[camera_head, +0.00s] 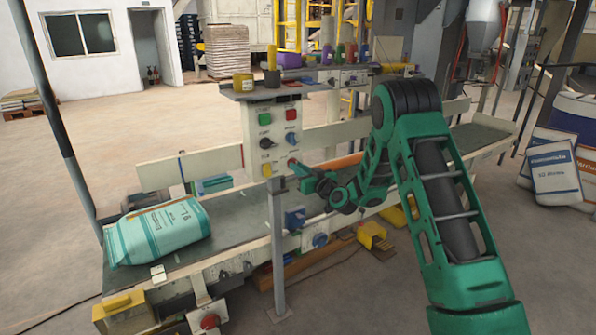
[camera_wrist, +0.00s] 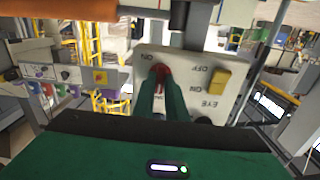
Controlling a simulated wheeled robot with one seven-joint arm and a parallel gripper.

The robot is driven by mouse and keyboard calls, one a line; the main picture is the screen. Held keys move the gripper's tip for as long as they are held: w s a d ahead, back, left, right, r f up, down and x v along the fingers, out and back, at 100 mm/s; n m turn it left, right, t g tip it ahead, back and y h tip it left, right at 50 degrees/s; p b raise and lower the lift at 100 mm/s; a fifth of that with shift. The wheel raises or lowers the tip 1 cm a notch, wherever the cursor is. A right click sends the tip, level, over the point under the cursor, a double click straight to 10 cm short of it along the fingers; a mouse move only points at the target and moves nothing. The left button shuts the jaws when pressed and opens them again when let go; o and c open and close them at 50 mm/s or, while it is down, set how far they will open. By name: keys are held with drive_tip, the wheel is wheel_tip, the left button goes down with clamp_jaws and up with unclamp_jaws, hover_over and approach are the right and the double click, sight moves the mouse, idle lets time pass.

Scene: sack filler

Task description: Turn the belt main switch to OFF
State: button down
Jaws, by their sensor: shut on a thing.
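The cream control panel (camera_head: 270,140) stands on a post beside the conveyor. The red switch knob (camera_wrist: 159,71) is low on its right side, and it shows at my fingertips in the head view (camera_head: 291,162). My gripper (camera_head: 294,165) is shut on this red knob; in the wrist view my green fingers (camera_wrist: 160,88) close around it from below. The panel appears upside down there, with "ON" at the knob's upper left. A label below the knob is partly hidden by the fingers. The knob's exact angle cannot be told.
A filled sack (camera_head: 158,231) lies on the conveyor belt (camera_head: 235,222). Other sacks (camera_head: 555,168) stand at right.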

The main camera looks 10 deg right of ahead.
drive_tip(key=shift+s+d+f+n, duration=0.1)
drive_tip(key=shift+f+n, duration=0.2)
drive_tip(key=shift+f, duration=0.05)
drive_tip(key=c, duration=1.8)
unclamp_jaws()
drive_tip(key=shift+r, duration=0.15)
drive_tip(key=v, duration=1)
drive_tip(key=shift+s, duration=0.2)
drive_tip(key=shift+r, duration=0.1)
